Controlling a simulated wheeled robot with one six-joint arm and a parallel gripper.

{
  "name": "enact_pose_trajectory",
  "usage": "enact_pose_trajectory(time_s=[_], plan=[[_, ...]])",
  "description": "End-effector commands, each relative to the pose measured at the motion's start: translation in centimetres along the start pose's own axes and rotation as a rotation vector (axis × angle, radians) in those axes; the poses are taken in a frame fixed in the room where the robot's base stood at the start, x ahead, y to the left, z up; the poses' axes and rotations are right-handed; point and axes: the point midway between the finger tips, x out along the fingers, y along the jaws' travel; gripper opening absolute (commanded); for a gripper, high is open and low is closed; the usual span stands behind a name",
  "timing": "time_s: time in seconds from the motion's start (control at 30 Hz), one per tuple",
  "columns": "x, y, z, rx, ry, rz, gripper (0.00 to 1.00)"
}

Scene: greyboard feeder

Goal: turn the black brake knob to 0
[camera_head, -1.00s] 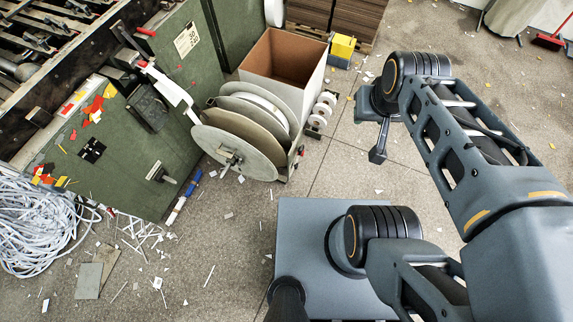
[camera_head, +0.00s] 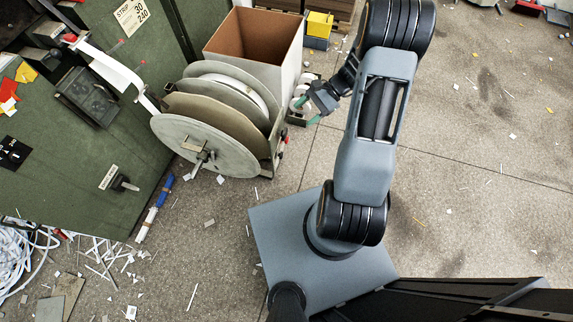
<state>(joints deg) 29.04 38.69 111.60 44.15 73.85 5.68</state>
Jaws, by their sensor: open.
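A black knob (camera_head: 122,183) sticks out of the lower right part of the green cabinet front (camera_head: 75,165), at the left of the view. A small white label (camera_head: 108,177) is beside it, too small to read, so I cannot tell its setting. My gripper (camera_head: 308,109) is open and empty, with greenish fingertips. In the picture it is right of the reel stand and the open box, well to the right of the black knob and apart from it. Part of the gripper is small and dark against my arm.
A reel stand with large grey discs (camera_head: 206,147) stands between the cabinet and my gripper. An open box (camera_head: 255,37) is behind it. A blue-and-white rod (camera_head: 155,207) and white strips (camera_head: 100,255) lie on the floor.

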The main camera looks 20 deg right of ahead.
Motion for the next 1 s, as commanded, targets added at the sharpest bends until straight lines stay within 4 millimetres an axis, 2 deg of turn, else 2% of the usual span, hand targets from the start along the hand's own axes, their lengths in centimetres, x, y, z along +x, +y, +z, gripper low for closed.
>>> enact_pose_trajectory(time_s=[0.03,0.1,0.2,0.3,0.4,0.53,0.7,0.87,1.0], plan=[[2.6,1.8,-5.2,0.092,-0.067,-0.069,0.62],[4.6,3.2,-9.6,0.199,-0.148,-0.167,0.62],[7.5,5.6,-15.5,0.337,-0.255,-0.306,0.62],[10.1,8.0,-20.4,0.452,-0.345,-0.435,0.62],[12.4,10.2,-24.2,0.542,-0.418,-0.546,0.62],[14.8,12.5,-27.7,0.628,-0.485,-0.658,0.62],[16.6,14.1,-29.9,0.686,-0.533,-0.739,0.62],[17.8,13.7,-30.2,0.702,-0.547,-0.761,0.62],[19.3,11.9,-29.8,0.702,-0.548,-0.759,0.62]])
